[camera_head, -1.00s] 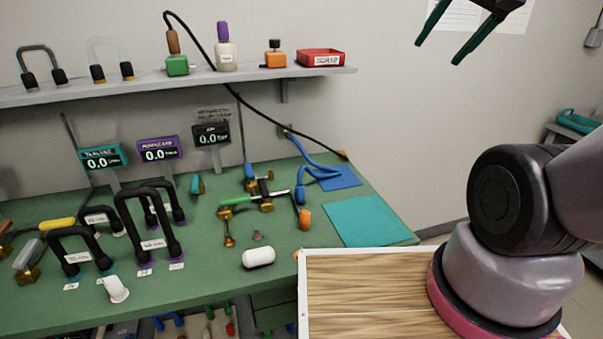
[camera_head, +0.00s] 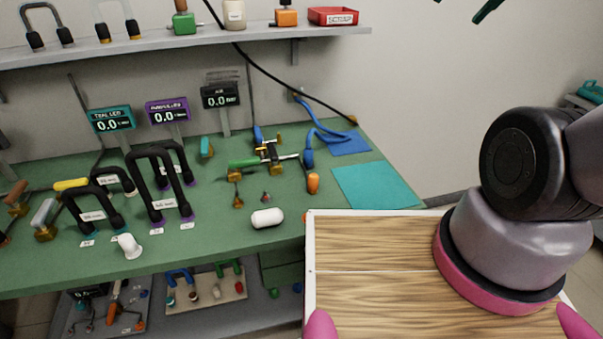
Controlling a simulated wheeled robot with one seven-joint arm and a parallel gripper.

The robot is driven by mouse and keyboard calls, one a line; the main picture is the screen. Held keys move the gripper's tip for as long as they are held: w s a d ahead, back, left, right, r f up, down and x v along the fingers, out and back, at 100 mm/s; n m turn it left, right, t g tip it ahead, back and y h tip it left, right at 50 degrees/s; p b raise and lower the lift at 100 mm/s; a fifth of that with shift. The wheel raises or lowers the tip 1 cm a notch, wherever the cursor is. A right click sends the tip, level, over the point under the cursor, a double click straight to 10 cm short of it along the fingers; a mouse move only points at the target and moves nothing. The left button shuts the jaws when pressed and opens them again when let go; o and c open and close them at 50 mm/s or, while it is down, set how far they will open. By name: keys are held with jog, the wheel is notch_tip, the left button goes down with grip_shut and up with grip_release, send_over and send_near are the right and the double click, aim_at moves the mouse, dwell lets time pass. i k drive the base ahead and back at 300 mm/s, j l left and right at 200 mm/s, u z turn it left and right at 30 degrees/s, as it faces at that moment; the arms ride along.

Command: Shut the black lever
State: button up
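I cannot pick out the black lever for certain. A small dark piece sits on the brass-coloured valve fitting (camera_head: 268,152) near the middle of the green bench (camera_head: 215,230). My gripper (camera_head: 464,5) shows only as dark green fingertips at the top edge. The tips are spread apart with nothing between them, high above and to the right of the bench and far from the valves.
Black hose loops (camera_head: 160,185) and yellow (camera_head: 72,184) and grey (camera_head: 43,212) handles fill the bench's left. A white capsule (camera_head: 267,218) lies at its front. A shelf (camera_head: 190,42) overhangs the back. A teal mat (camera_head: 375,186) lies clear at the right.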

aim_at(273, 149)
jog(key=i+l+u, duration=0.1)
jog(key=u, duration=0.8)
